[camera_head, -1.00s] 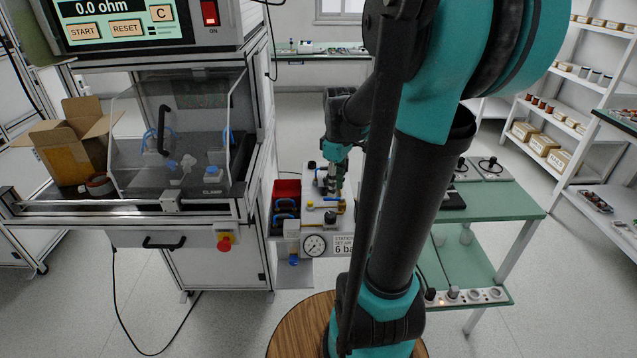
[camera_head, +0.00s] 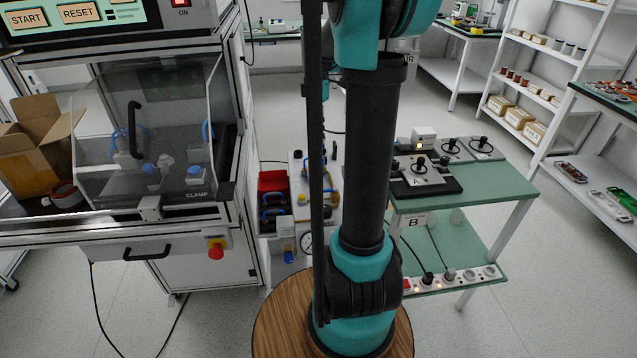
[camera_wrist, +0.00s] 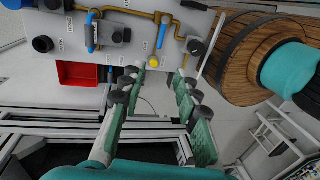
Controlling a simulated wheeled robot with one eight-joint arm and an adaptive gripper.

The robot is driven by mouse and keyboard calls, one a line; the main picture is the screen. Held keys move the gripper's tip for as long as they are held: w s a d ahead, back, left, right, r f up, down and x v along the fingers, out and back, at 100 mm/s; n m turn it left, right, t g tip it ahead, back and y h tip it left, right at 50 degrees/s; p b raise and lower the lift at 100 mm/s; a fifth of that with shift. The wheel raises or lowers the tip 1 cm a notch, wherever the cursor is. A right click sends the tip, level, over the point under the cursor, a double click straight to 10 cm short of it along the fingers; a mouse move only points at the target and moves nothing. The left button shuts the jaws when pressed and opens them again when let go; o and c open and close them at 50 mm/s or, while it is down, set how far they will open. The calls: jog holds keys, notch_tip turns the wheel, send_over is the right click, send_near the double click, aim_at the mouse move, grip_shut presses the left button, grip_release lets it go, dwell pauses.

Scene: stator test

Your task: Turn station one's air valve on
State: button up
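The air panel (camera_head: 328,205), a pale board with pipes and valves, stands partly behind my arm in the head view. In the wrist view the panel (camera_wrist: 130,50) fills the upper left. It carries a blue lever (camera_wrist: 91,35) on a brass pipe, a second blue lever (camera_wrist: 162,33), a yellow knob (camera_wrist: 154,62) and dark round knobs. I cannot tell any contact. The gripper is not visible in the head view.
A pressure gauge (camera_head: 306,243) is partly hidden by my arm. The test cabinet (camera_head: 210,265) stands left, and a green-topped table (camera_head: 490,190) with devices stands right. Floor is open around the table.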

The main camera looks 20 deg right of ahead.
aim_at(326, 191)
jog(key=s+f, duration=0.1)
jog(key=f, duration=0.4)
jog(key=s+f, duration=0.1)
jog(key=f, duration=0.5)
jog(key=s+f, duration=0.1)
jog(key=f, duration=0.4)
jog(key=shift+s+a+f, duration=0.15)
jog(key=shift+a+f, duration=0.2)
jog(key=shift+f, duration=0.05)
jog(key=shift+c, duration=0.5)
grip_shut()
